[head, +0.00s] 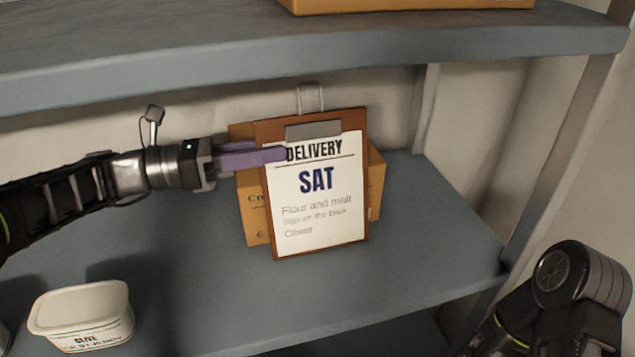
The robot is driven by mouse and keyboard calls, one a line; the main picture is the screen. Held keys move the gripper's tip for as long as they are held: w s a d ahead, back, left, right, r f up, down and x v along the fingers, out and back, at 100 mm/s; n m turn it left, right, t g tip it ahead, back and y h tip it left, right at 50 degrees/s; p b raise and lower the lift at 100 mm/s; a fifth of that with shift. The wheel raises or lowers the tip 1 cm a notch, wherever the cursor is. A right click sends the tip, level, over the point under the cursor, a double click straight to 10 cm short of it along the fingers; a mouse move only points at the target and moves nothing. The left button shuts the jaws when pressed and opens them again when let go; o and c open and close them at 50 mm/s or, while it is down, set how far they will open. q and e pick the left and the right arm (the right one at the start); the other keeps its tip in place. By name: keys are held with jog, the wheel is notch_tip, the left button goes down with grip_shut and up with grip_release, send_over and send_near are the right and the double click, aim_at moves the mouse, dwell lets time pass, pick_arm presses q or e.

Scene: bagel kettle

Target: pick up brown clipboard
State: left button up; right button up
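The brown clipboard (364,190) stands nearly upright on the grey shelf, tilted a little, in front of a cardboard box. It has a metal clip (313,130) and a white sheet (312,229) reading "DELIVERY SAT". My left gripper (268,153) comes in from the left at the clipboard's upper left edge. One purple finger lies across the front of the sheet; the other passes behind the board and its tip is hidden. The fingers are close together with the board between them. My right arm is at the lower right; its gripper is out of view.
The cardboard box (376,180) stands right behind the clipboard. A white lidded tub (82,310) sits at the front left of the shelf (400,270). An upper shelf (250,50) hangs above, with another box (400,5). The shelf right of the clipboard is clear.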

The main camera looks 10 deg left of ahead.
aim_at(303, 152)
pick_arm(q)
jog(key=shift+w+d, duration=0.15)
jog(key=shift+d, duration=0.25)
jog(key=shift+d, duration=0.1)
jog(key=p+x, duration=0.1)
jog(key=x, duration=0.4)
jog(key=shift+d, duration=0.1)
jog(key=shift+c, duration=0.5)
grip_shut()
dwell(1.1)
